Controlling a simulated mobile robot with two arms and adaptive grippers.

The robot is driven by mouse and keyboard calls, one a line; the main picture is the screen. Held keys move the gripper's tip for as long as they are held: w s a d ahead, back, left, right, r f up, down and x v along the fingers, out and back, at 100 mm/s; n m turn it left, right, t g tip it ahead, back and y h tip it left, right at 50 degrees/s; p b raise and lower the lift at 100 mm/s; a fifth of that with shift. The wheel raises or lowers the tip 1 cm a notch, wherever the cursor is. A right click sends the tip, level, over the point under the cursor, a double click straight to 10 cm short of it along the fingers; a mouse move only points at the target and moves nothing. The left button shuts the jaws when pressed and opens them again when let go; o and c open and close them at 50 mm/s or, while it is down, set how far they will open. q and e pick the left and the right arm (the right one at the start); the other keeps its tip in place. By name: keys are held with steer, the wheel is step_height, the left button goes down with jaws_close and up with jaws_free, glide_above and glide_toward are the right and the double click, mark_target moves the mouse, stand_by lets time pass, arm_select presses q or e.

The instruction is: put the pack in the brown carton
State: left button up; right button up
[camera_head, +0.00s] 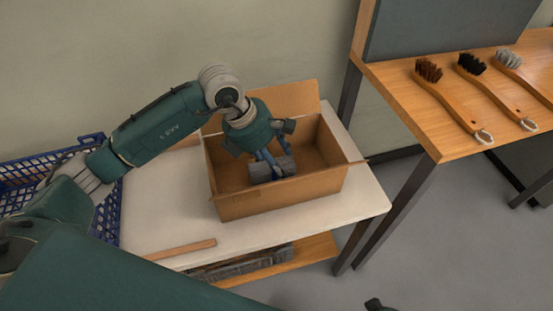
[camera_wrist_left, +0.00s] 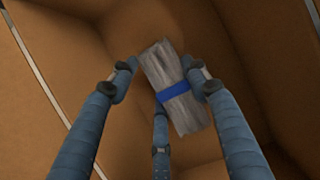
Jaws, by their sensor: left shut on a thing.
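The brown carton (camera_head: 283,196) stands open on the white table, its flaps folded out. My left gripper (camera_head: 272,168) reaches down into it from above. Its blue fingers are shut on the pack (camera_head: 260,172), a grey bundle, and hold it inside the carton's walls. In the left wrist view the pack (camera_wrist_left: 161,62) shows a blue band around it and sits between the fingertips (camera_wrist_left: 160,85), with brown cardboard on all sides. I cannot tell whether the pack touches the carton's floor. My right gripper is not in view.
A blue crate (camera_head: 108,212) stands at the table's left end. A wooden strip (camera_head: 180,249) lies near the front edge of the white table (camera_head: 345,200). Three brushes, one dark brown (camera_head: 450,98), lie on the wooden bench (camera_head: 400,85) at right. Grey bundles (camera_head: 240,265) lie on the lower shelf.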

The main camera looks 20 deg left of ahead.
mark_target(259, 165)
arm_select(q)
steer(key=shift+f, duration=0.1)
steer(key=o, duration=1.2)
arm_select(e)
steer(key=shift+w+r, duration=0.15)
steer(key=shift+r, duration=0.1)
arm_select(q)
steer(key=shift+r, duration=0.2)
steer(key=p+v, duration=0.1)
steer(key=v, duration=1)
steer(key=shift+s+a+r, duration=0.2)
steer(key=shift+r, duration=0.15)
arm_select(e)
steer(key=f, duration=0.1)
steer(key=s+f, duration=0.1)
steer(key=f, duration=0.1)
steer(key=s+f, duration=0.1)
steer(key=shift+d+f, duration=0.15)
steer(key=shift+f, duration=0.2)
